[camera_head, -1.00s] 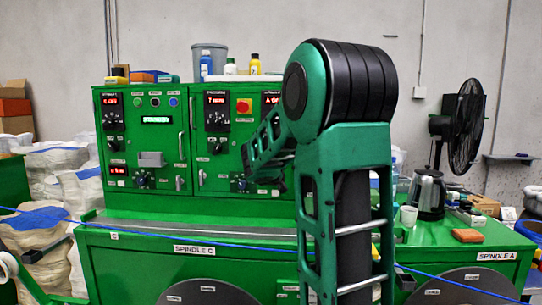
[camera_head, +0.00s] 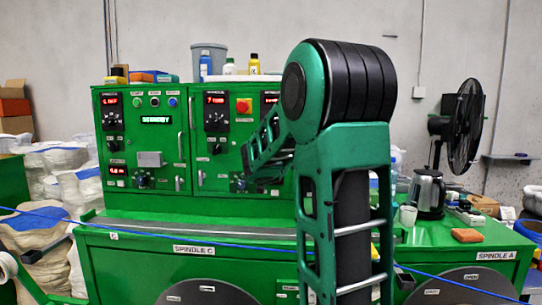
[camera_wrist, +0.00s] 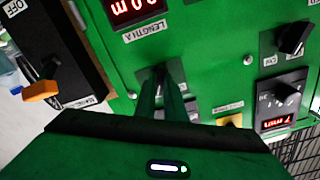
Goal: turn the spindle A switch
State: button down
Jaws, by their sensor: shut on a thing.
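In the wrist view, my gripper (camera_wrist: 162,85) is closed on a dark switch knob on the green panel (camera_wrist: 205,65), just below the red display labelled LENGTH A (camera_wrist: 133,10). The fingers cover most of the knob, and its own label cannot be read. Which way the knob points cannot be told. In the head view, my arm hides the gripper and this part of the cabinet. The SPINDLE A label (camera_head: 496,255) shows on the bench front at the right.
Near the gripper in the wrist view are an orange-handled switch (camera_wrist: 40,91) on a black box, a black knob (camera_wrist: 293,37), a dial (camera_wrist: 283,95) and a yellow part (camera_wrist: 230,120). In the head view, a blue cable (camera_head: 240,245) crosses the bench front. A kettle (camera_head: 427,192) stands right.

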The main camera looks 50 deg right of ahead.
jog(key=shift+w+a+f+m, duration=0.2)
jog(key=shift+a+m, duration=0.05)
jog(key=shift+m, duration=0.05)
dwell(0.4)
jog(key=c, duration=1.8)
grip_release()
jog(key=shift+c, duration=0.2)
jog(key=shift+s+d+r, duration=0.1)
jog(key=v, duration=1)
jog(key=shift+s+a, duration=0.25)
jog(key=shift+a, duration=0.05)
